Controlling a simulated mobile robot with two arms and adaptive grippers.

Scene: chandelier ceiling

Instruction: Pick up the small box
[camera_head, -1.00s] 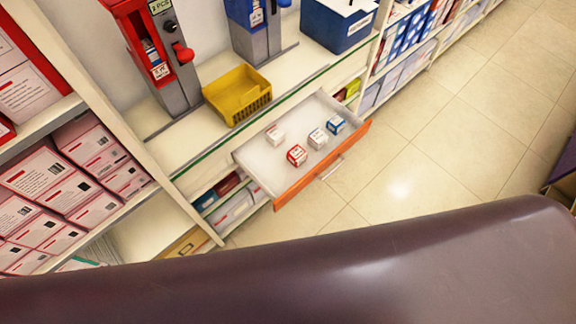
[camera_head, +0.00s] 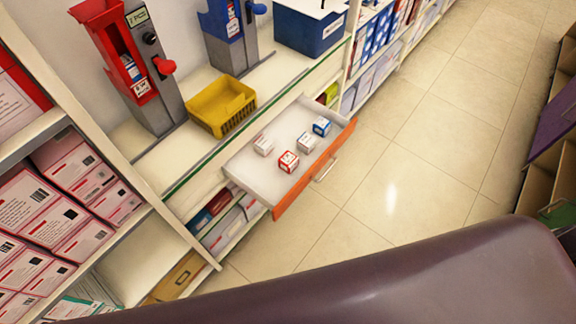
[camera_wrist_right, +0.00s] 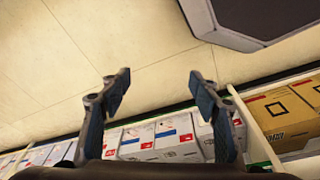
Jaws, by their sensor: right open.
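An open drawer (camera_head: 248,176) with an orange front holds several small boxes. A red and white small box (camera_head: 288,162) sits nearest the drawer front. A plain white one (camera_head: 263,145) lies toward the back left, a whitish one (camera_head: 306,142) to the right, and a blue and white one (camera_head: 322,126) at the far right. My right gripper (camera_wrist_right: 158,90) is open and empty in the right wrist view, above the floor and a shelf edge; none of the drawer's small boxes is recognisable between its fingers. Neither gripper shows in the head view.
A yellow basket (camera_head: 222,105), a red dispenser (camera_head: 128,70) and a blue dispenser (camera_head: 232,35) stand on the counter behind the drawer. Shelves with pink boxes (camera_head: 60,215) are at left. The tiled floor (camera_head: 420,140) to the right is clear. A shelf unit (camera_head: 560,150) stands far right.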

